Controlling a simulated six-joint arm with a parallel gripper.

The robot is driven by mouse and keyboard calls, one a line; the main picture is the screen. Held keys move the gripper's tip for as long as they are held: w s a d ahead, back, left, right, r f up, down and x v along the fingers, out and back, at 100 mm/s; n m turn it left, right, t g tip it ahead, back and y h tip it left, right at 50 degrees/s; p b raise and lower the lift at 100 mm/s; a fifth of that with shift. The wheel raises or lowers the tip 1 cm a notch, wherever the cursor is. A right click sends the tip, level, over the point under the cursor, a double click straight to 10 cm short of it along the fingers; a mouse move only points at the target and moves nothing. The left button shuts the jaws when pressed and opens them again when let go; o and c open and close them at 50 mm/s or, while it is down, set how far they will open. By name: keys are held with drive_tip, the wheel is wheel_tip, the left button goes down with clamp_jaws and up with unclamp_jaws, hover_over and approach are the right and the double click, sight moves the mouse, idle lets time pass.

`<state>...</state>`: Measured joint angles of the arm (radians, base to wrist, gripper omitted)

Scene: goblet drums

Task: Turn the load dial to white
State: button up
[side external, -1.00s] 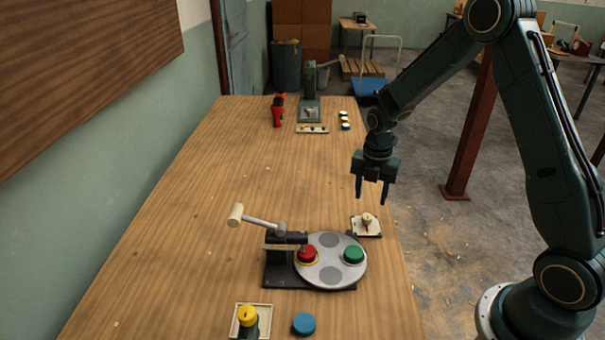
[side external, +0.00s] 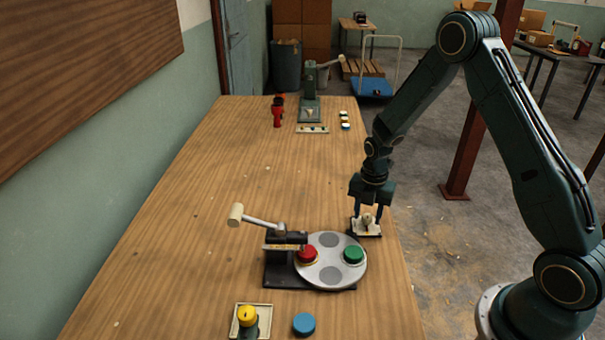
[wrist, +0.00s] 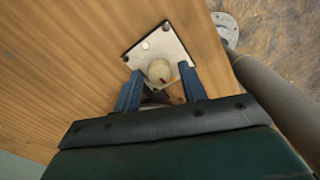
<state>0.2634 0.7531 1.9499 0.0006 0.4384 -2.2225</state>
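The load dial (side external: 367,221) is a cream knob on a small pale square plate (side external: 372,234) near the table's right edge. In the wrist view the knob (wrist: 159,70) has a red mark on it, and the plate (wrist: 146,46) shows a white dot and dark dots near its corners. My gripper (side external: 368,218) points down over the dial. In the wrist view its two blue fingers (wrist: 160,82) stand apart on either side of the knob. I cannot tell whether they touch it.
A grey round turntable (side external: 330,260) with a red piece (side external: 307,254) and a green piece (side external: 353,253) stands close, left of the dial. A mallet-like lever (side external: 257,221) rises beside it. A blue disc (side external: 304,323) lies in front. The middle of the table is clear.

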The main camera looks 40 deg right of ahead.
drive_tip(key=c, duration=0.7)
drive_tip(key=shift+c, duration=0.2)
